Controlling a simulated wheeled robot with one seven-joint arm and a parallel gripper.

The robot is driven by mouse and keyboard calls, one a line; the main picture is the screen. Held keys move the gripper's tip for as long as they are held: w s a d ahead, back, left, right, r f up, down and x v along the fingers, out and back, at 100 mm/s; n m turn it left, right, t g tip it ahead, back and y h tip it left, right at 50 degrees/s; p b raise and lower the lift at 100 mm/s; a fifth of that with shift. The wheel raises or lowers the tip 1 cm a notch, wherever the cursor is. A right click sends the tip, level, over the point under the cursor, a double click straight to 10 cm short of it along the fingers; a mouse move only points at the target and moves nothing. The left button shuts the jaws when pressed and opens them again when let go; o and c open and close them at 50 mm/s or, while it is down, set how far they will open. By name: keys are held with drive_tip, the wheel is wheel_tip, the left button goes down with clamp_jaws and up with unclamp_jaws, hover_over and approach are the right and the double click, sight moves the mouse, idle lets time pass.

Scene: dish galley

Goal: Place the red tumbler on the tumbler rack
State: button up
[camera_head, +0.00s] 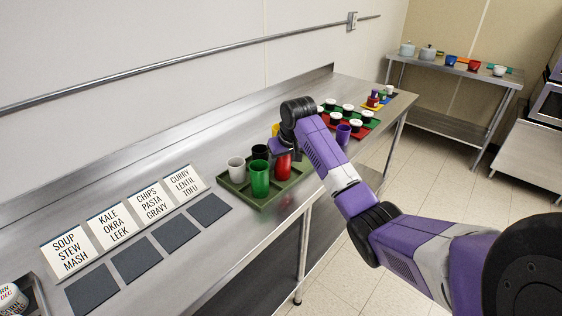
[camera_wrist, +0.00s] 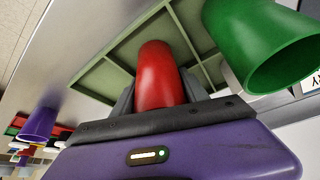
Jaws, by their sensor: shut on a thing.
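The red tumbler (camera_head: 283,167) is between the fingers of my gripper (camera_head: 284,154), over the front right part of the green tumbler rack (camera_head: 240,189). In the wrist view the red tumbler (camera_wrist: 157,72) sits between the two dark fingers, with the compartments of the rack (camera_wrist: 123,50) behind it. My gripper is shut on it. Whether its base touches the rack floor is hidden. A green tumbler (camera_head: 259,178), a white tumbler (camera_head: 236,168) and a black tumbler (camera_head: 261,153) stand in the rack to its left and behind. The green tumbler (camera_wrist: 262,45) is close beside it in the wrist view.
Printed cards (camera_head: 64,252) and dark mats (camera_head: 138,258) line the counter to the left. A purple cup (camera_head: 343,133) and a red tray of white-topped cups stand right of the rack. The counter's front edge runs close to the rack.

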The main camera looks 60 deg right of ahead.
drive_tip(key=shift+f, duration=0.15)
drive_tip(key=o, duration=1.4)
drive_tip(key=v, duration=1.2)
drive_tip(key=shift+b, duration=0.4)
